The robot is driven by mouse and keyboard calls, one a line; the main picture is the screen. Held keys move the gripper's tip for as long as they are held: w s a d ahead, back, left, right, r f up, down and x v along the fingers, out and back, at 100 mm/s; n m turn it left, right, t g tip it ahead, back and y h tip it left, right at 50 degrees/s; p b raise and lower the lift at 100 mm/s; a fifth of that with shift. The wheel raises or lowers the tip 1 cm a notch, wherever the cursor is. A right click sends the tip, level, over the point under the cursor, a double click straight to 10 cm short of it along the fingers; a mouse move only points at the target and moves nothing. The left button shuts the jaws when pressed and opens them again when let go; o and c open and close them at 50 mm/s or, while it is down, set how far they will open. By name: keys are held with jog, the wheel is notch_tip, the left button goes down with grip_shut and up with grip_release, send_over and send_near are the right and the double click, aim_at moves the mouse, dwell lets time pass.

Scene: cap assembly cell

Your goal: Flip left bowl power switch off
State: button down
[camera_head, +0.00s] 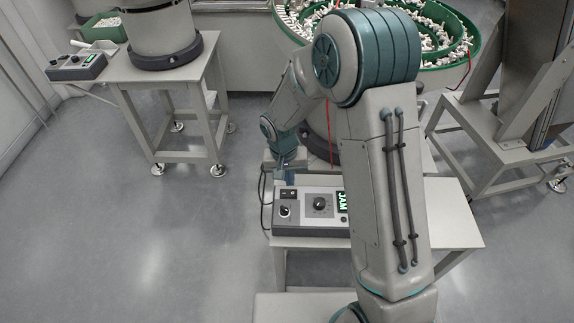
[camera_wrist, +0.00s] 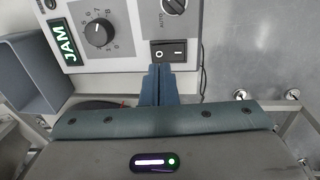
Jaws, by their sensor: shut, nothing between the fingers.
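A grey control box (camera_head: 305,228) sits on a stand in front of the green-rimmed bowl. Its black rocker power switch (camera_head: 287,194) is at the upper left of its panel. In the wrist view the switch (camera_wrist: 168,52) shows O and I marks; which side is pressed is hard to tell. My gripper (camera_head: 284,178) is shut and empty at the edge of the box beside the switch. In the wrist view its fingertips (camera_wrist: 160,68) are together right at the switch's edge; contact is not clear.
The box has a green JAM display (camera_wrist: 63,42), a round dial (camera_wrist: 99,33) and an AUTO selector (camera_wrist: 174,5). The green-rimmed bowl (camera_head: 470,50) stands behind. Another control box (camera_head: 76,66) is on the left table (camera_head: 120,72). Cables hang at the box's left. Floor at left is clear.

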aim_at(292, 194)
jog(key=shift+d+f, duration=0.15)
jog(key=shift+f, duration=1)
jog(key=shift+d+f, duration=0.15)
jog(key=shift+f, duration=1)
jog(key=shift+f+b, duration=0.35)
jog(key=shift+b, duration=0.1)
jog(key=shift+s+d+r, duration=0.1)
jog(key=shift+r, duration=0.1)
jog(key=shift+a, duration=0.2)
